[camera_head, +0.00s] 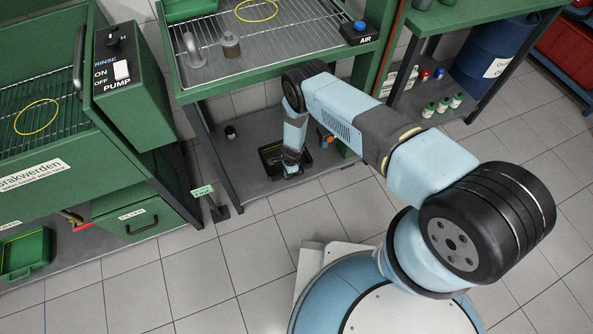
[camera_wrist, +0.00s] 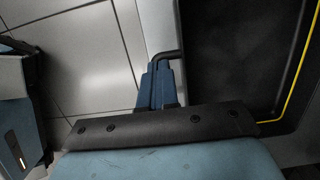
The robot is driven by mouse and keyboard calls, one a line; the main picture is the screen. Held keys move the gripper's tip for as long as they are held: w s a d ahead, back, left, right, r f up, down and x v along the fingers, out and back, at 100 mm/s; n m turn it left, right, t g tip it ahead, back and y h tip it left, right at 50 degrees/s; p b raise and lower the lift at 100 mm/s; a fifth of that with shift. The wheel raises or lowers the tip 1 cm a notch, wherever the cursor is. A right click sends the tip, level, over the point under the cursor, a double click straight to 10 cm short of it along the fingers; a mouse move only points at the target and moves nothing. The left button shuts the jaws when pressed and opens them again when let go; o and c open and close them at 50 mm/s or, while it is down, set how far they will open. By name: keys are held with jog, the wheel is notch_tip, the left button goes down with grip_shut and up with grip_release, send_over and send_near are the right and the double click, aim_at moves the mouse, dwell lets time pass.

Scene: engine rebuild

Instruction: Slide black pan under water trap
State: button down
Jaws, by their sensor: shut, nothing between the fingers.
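The black pan (camera_head: 269,160) is a shallow dark tray on the grey lower shelf of the green sink bench, near its front edge. In the wrist view the pan (camera_wrist: 235,55) fills the upper right, with a yellow line along its right side. My gripper (camera_head: 291,172) reaches down at the pan's front side and partly covers it. In the wrist view my gripper's blue fingers (camera_wrist: 160,88) are closed together beside the pan's left edge, by a dark bent bar. Whether they touch it cannot be told. I cannot make out the water trap for certain.
A small black bottle (camera_head: 231,132) stands on the lower shelf (camera_head: 240,162), left of the pan. An orange and blue part (camera_head: 325,136) is to the right. The bench's dark leg (camera_head: 207,165) and a green label stand (camera_head: 203,191) are at left.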

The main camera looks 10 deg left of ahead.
jog(key=shift+s+a+f, duration=0.15)
jog(key=shift+s+a, duration=0.1)
jog(key=shift+a, duration=0.1)
jog(key=shift+f, duration=0.6)
jog(key=shift+d, duration=0.1)
jog(key=w+d, duration=0.2)
jog(key=d, duration=0.2)
jog(key=w+d, duration=0.3)
jog(key=d, duration=0.1)
jog(key=w+d, duration=0.3)
jog(key=d, duration=0.1)
jog(key=shift+d, duration=0.35)
